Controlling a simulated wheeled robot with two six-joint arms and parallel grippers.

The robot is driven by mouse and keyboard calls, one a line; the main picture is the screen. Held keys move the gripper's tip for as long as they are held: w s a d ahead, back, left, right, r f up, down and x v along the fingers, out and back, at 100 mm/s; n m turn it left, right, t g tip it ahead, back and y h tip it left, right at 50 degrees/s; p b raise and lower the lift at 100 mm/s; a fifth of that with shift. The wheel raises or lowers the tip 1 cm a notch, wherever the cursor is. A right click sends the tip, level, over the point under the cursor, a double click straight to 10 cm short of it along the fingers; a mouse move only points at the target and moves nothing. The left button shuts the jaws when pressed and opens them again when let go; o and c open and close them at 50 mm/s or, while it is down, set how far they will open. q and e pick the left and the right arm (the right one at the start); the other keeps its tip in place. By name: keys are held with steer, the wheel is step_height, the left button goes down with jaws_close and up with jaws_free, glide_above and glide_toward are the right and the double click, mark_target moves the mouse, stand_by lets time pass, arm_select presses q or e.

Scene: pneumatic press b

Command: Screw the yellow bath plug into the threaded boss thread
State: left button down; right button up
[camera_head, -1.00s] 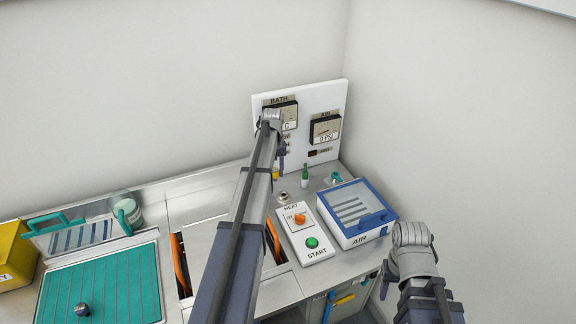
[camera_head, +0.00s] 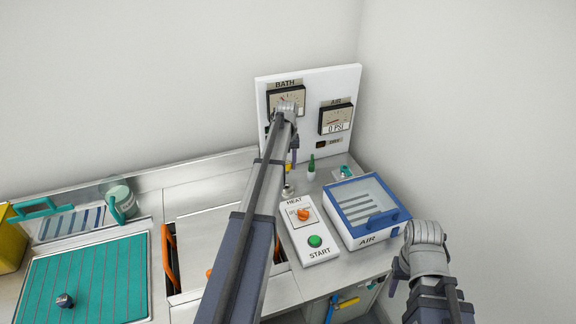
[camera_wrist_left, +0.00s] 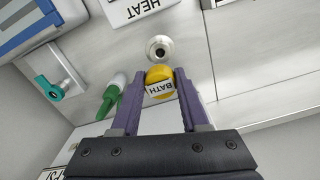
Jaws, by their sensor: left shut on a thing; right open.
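The yellow bath plug (camera_wrist_left: 160,82), labelled BATH, is between the purple fingers of my left gripper (camera_wrist_left: 160,92) in the left wrist view. The gripper is shut on it. The threaded boss (camera_wrist_left: 160,48), a round metal fitting with a dark hole, lies just beyond the plug; the two appear apart. In the head view the boss (camera_head: 288,190) stands on the counter, and a little yellow of the plug (camera_head: 288,166) shows beside my left gripper (camera_head: 293,156), mostly hidden by my arm. My right gripper (camera_head: 398,273) is open and empty at the right, away from the boss.
The HEAT/START panel (camera_head: 309,228) and blue-lidded AIR box (camera_head: 366,211) are in front. A gauge board (camera_head: 309,105) rises behind. A teal mat (camera_head: 85,280) lies left.

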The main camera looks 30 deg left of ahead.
arm_select(q)
steer(key=shift+f, duration=0.1)
stand_by(0.3)
step_height(320, 180, down, 6)
steer(key=b, duration=0.5)
steer(key=shift+r+b, duration=0.2)
steer(key=shift+b, duration=0.2)
steer(key=shift+f+b, duration=1.5)
stand_by(0.9)
steer(key=shift+c, duration=1.6)
jaws_free()
steer(key=shift+r, duration=0.1)
step_height(320, 180, up, 8)
steer(key=p, duration=0.8)
